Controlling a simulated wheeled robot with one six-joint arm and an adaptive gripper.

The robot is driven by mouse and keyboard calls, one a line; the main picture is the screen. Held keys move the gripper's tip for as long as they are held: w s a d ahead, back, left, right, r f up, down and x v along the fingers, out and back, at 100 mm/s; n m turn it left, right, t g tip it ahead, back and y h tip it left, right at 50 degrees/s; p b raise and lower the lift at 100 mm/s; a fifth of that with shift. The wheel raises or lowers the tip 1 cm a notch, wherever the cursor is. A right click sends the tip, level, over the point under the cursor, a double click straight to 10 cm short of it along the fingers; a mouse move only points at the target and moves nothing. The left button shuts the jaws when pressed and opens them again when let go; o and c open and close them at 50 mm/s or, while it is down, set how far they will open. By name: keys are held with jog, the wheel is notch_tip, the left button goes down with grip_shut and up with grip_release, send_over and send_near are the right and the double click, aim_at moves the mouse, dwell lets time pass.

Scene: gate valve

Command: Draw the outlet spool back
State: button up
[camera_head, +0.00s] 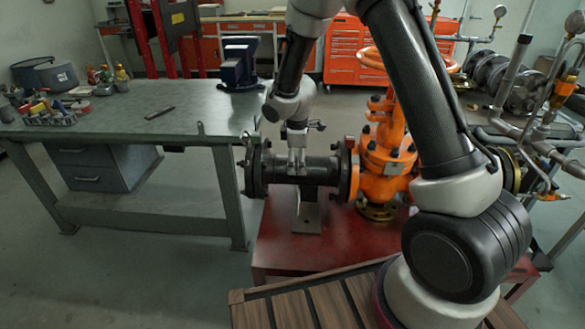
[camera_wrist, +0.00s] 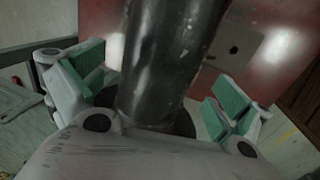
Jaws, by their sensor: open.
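The outlet spool (camera_head: 323,172) is a dark grey flanged pipe lying level, left of the orange gate valve (camera_head: 387,170). Its right flange sits close to the valve's flange; I cannot tell whether they touch. A metal support (camera_head: 307,215) stands under the spool. My gripper (camera_head: 297,168) is at the spool's left-middle part, from above. In the wrist view the spool (camera_wrist: 170,60) runs between the two green-padded fingers of my gripper (camera_wrist: 155,90), which are spread with visible gaps on both sides. Part of the spool is hidden behind my gripper.
The valve and spool stand on a red stand (camera_head: 335,240). A grey workbench (camera_head: 150,125) is close at the left, with a blue vise (camera_head: 238,65) and small tools. Pipes with gauges (camera_head: 535,125) fill the right side. A slatted wooden deck (camera_head: 300,305) lies in front.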

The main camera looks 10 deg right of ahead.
jog(key=f, duration=0.4)
jog(key=w+f, duration=0.1)
jog(key=f, duration=0.1)
jog(key=shift+d+f, duration=0.1)
jog(key=shift+d, duration=0.15)
jog(key=c, duration=1.2)
jog(key=shift+w+a, duration=0.2)
jog(key=shift+a, duration=0.25)
jog(key=shift+c, duration=0.2)
jog(key=o, duration=1.2)
jog(key=shift+o, duration=0.2)
jog(key=r, duration=0.4)
jog(key=s+r, duration=0.1)
jog(key=r, duration=0.3)
jog(key=s+r, duration=0.1)
jog(key=r, duration=0.2)
jog(key=shift+s+a+r, duration=0.15)
jog(key=shift+a+r, duration=0.2)
jog(key=shift+r, duration=0.05)
